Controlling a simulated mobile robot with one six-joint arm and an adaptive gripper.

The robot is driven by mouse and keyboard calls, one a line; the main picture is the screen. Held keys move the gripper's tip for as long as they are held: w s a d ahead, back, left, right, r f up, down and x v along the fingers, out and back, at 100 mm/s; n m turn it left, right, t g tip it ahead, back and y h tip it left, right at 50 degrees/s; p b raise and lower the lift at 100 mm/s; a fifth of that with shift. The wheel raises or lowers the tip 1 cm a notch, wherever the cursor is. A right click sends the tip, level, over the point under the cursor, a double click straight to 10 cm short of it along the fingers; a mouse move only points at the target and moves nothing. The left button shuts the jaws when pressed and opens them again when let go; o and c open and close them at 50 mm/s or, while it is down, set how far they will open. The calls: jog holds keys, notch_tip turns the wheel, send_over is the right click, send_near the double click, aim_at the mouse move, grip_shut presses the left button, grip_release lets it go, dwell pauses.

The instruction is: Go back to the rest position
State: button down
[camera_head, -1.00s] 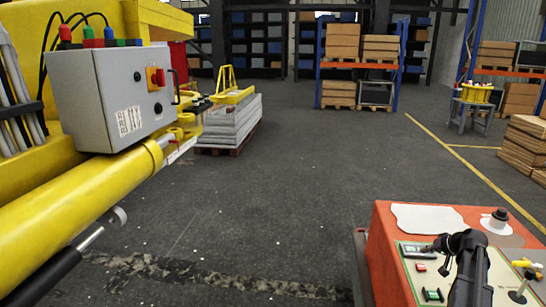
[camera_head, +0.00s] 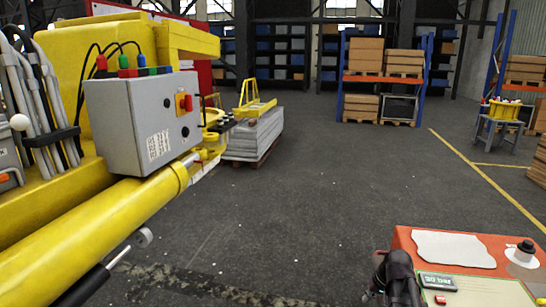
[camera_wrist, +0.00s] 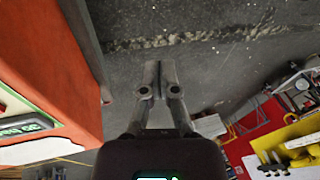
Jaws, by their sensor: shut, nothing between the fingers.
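My gripper (camera_wrist: 151,68) is in the middle of the wrist view, its two fingers together with nothing between them. Past the fingertips is bare dark floor. In the head view my dark arm (camera_head: 402,280) shows at the bottom edge, in front of the left side of the orange unit (camera_head: 400,236); the gripper's fingers cannot be made out there. The same orange unit (camera_wrist: 50,60) fills the left side of the wrist view, apart from the fingers.
A yellow boom (camera_head: 110,215) with a grey control box (camera_head: 135,120) takes up the left. Stacked grey slabs (camera_head: 255,135) stand behind it. Shelves with boxes (camera_head: 365,60) and a small stool (camera_head: 497,130) are at the back right. The middle floor is clear.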

jog(key=s+a+r+n+g+h+p, duration=0.1)
jog(key=s+a+r+g+h+p, duration=0.1)
jog(key=s+a, duration=0.8)
jog(key=a+r+h+p, duration=0.1)
jog(key=a, duration=0.1)
jog(key=shift+s+a+r+p, duration=0.2)
jog(key=shift+s+a+p, duration=0.1)
jog(key=shift+a+p, duration=0.1)
dwell(0.6)
